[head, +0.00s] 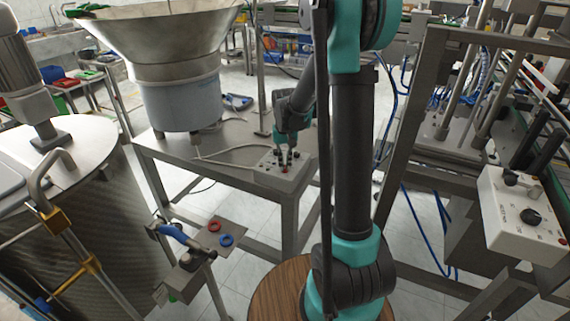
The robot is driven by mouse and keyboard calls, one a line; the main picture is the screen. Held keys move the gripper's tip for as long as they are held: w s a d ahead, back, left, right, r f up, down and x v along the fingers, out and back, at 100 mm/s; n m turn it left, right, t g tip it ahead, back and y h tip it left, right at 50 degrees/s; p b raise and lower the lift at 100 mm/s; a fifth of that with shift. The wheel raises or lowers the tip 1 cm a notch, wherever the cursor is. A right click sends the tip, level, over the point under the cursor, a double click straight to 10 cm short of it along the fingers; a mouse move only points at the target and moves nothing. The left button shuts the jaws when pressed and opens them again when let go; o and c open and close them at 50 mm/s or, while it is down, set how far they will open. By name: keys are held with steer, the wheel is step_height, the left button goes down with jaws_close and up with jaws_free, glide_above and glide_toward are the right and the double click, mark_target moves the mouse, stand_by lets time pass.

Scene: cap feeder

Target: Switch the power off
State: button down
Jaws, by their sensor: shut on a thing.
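A small grey control box (275,178) sits near the front right corner of the metal table under the big feeder bowl. Its face carries a few small dark controls and a red button (284,169). My gripper (288,160) points down at the top of this box, its fingers shut on a small switch there. The switch is mostly hidden between the fingers, and its setting is too small to tell. My arm comes down in the right middle of the picture and reaches back to the box.
The steel feeder bowl (165,45) stands on the metal table (235,140), left of my gripper. A white panel with a black knob (530,216) is at the far right. A small stand with red and blue rings (226,240) is in front.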

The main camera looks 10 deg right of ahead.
mark_target(285, 166)
stand_by(0.4)
steer(key=c, duration=1.6)
jaws_free()
steer(key=shift+c, duration=0.2)
step_height(285, 166, up, 12)
steer(key=s+d+f+t, duration=0.1)
steer(key=s+f, duration=0.3)
steer(key=s, duration=0.3)
steer(key=s+d+f+t, duration=0.1)
steer(key=s+f, duration=0.3)
steer(key=s, duration=0.4)
steer(key=s+d+f+n+t, duration=0.1)
steer(key=s+d+f+t, duration=0.1)
steer(key=s+f, duration=0.2)
steer(key=s, duration=0.3)
steer(key=shift+s, duration=0.3)
